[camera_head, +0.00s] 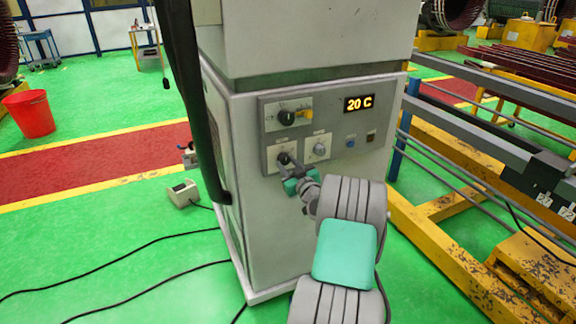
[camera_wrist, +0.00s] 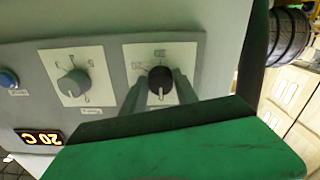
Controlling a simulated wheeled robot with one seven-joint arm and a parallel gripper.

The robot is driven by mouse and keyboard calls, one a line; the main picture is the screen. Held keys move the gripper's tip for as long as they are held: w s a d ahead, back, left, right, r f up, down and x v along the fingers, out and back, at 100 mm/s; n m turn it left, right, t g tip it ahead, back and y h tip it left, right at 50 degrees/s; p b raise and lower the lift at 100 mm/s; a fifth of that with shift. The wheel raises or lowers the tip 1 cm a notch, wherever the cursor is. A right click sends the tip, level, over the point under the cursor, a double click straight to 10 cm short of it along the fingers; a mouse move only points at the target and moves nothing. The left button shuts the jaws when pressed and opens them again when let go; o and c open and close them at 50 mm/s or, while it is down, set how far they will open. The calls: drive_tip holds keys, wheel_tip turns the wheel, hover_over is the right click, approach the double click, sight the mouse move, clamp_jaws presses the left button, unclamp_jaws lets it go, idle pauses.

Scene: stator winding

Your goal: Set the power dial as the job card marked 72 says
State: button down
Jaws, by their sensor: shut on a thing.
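A grey control panel (camera_head: 331,130) on the cabinet front carries several dials. My gripper (camera_head: 287,166) is at its lower left and is shut on a black dial (camera_head: 283,158). In the wrist view the fingers lie on both sides of this black dial (camera_wrist: 160,80), and its white pointer line points down in the picture. A grey dial (camera_head: 319,150) sits right of it, also visible in the wrist view (camera_wrist: 75,85). The plate labels are too small to tell which dial is power.
A display (camera_head: 359,103) reads 20 C. A black knob with a yellow part (camera_head: 287,117) sits above my gripper. A blue button (camera_head: 350,142) and a small switch (camera_head: 371,136) are to the right. A yellow frame (camera_head: 445,215) stands right of the cabinet (camera_head: 310,215); cables cross the left floor.

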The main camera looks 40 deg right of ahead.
drive_tip(key=shift+f+m+b, duration=0.1)
drive_tip(key=shift+m+b, duration=0.8)
drive_tip(key=shift+m, duration=0.2)
drive_tip(key=m+b, duration=0.1)
drive_tip(key=m, duration=0.2)
drive_tip(key=shift+a+b, duration=0.1)
drive_tip(key=shift+b, duration=0.3)
drive_tip(key=m, duration=0.3)
drive_tip(key=m+b, duration=0.1)
drive_tip(key=m, duration=0.1)
drive_tip(key=shift+r+m, duration=0.2)
drive_tip(key=shift+m, duration=0.2)
drive_tip(key=m, duration=0.3)
drive_tip(key=m+p, duration=0.1)
drive_tip(key=m, duration=0.2)
drive_tip(key=shift+a+r+m, duration=0.1)
drive_tip(key=shift+r+m, duration=0.1)
drive_tip(key=shift+m, duration=0.1)
drive_tip(key=m+p, duration=0.2)
drive_tip(key=m, duration=0.3)
drive_tip(key=shift+m, duration=0.4)
drive_tip(key=c, duration=0.9)
unclamp_jaws()
drive_tip(key=shift+c, duration=0.2)
